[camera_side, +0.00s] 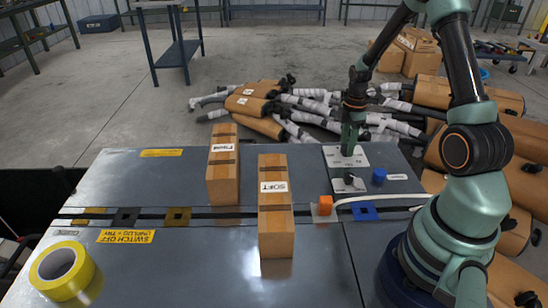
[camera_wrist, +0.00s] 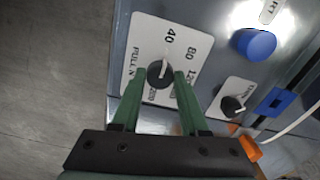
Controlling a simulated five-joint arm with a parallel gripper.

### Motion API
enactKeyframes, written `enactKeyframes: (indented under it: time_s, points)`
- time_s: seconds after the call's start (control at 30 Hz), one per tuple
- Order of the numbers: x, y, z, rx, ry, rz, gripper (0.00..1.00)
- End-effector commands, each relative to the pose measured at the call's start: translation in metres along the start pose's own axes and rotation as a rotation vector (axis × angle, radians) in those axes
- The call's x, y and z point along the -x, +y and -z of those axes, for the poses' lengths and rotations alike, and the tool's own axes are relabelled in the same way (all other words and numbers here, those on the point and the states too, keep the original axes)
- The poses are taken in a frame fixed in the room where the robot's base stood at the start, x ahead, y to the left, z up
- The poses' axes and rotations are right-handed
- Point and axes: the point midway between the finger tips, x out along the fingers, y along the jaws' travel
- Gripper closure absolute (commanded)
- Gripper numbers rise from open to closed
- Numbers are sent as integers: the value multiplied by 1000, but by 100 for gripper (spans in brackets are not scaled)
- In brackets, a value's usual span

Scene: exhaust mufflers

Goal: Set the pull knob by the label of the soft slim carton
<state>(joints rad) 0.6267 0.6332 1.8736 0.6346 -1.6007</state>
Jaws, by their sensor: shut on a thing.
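The pull knob (camera_wrist: 160,74) is a black round knob on a white plate (camera_wrist: 200,48) marked "PULL N", 40, 80 and 120, in the wrist view. Its white line points roughly toward the 40. My gripper (camera_wrist: 161,76) has its green fingers shut on the knob's two sides. In the side view my gripper (camera_side: 347,148) reaches down to the plate (camera_side: 360,158) and hides the knob. The soft slim carton (camera_side: 275,220) is a tall brown box with a white label (camera_side: 274,186) reading "SOFT"; smaller print on it is unreadable.
A second carton (camera_side: 222,175) stands behind left. A second black knob (camera_wrist: 232,106), a blue button (camera_side: 379,176), an orange block (camera_side: 325,205) and a white cable (camera_side: 380,197) are near the plate. Yellow tape (camera_side: 61,270) lies front left. Mufflers are piled behind.

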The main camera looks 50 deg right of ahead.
Motion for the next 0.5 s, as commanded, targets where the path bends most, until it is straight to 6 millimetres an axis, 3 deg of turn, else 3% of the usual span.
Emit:
enactKeyframes:
  time_s: [0.5]
  points:
    - [1,0,0,53,0,2,100]
